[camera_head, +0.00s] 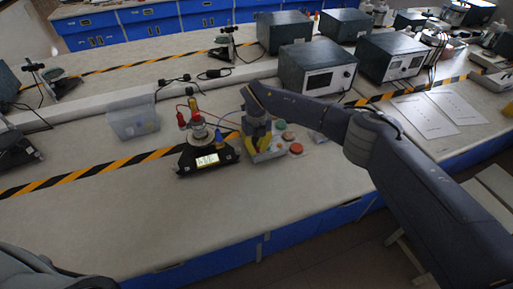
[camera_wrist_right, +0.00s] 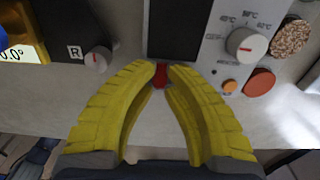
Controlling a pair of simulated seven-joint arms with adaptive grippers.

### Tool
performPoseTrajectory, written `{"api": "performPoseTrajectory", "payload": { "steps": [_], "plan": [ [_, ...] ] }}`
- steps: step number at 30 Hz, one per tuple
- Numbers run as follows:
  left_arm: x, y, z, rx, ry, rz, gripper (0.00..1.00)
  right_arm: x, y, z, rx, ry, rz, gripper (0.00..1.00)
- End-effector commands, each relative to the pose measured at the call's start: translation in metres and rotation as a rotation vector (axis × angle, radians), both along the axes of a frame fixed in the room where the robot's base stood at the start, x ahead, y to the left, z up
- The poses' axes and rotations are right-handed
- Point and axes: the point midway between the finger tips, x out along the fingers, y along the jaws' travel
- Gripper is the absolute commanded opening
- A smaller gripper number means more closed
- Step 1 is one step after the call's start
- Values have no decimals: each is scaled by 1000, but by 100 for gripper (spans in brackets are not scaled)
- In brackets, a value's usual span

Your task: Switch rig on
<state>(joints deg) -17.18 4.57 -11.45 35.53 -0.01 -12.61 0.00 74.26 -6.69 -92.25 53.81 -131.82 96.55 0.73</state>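The rig (camera_head: 268,155) is a small light-grey unit on the bench. In the right wrist view its panel (camera_wrist_right: 205,75) has a dark display, a white temperature knob (camera_wrist_right: 246,44), a small orange button (camera_wrist_right: 230,86), a large red-orange button (camera_wrist_right: 259,82) and a red switch (camera_wrist_right: 160,77) at the lower edge. My right gripper (camera_wrist_right: 161,68) has yellow fingers drawn together at the tips, close to the red switch; whether they touch it I cannot tell. It also shows in the head view (camera_head: 258,146), in front of the rig and hiding part of it. My left gripper is out of view.
A black meter (camera_head: 207,158) with a lit display stands left of the rig, with wired red and yellow parts behind. A transparent bag (camera_head: 134,120) lies further left. Grey instrument boxes (camera_head: 316,68) stand behind. The bench front is clear.

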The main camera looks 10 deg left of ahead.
Motion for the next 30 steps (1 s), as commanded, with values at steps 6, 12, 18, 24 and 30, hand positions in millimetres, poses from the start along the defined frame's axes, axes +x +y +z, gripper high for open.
{"api": "performPoseTrajectory", "payload": {
  "steps": [6,12,18,24,30],
  "plan": [
    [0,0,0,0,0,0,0,0,0,-1,-1,1,0,0],
    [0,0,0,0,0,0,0,0,-1,-2,1,-6,1,0],
    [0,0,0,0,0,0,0,0,-3,-3,33,-65,3,0],
    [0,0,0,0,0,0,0,-1,-2,-2,61,-102,1,0],
    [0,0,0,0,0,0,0,-2,-2,-2,64,-106,0,0]
  ]
}}
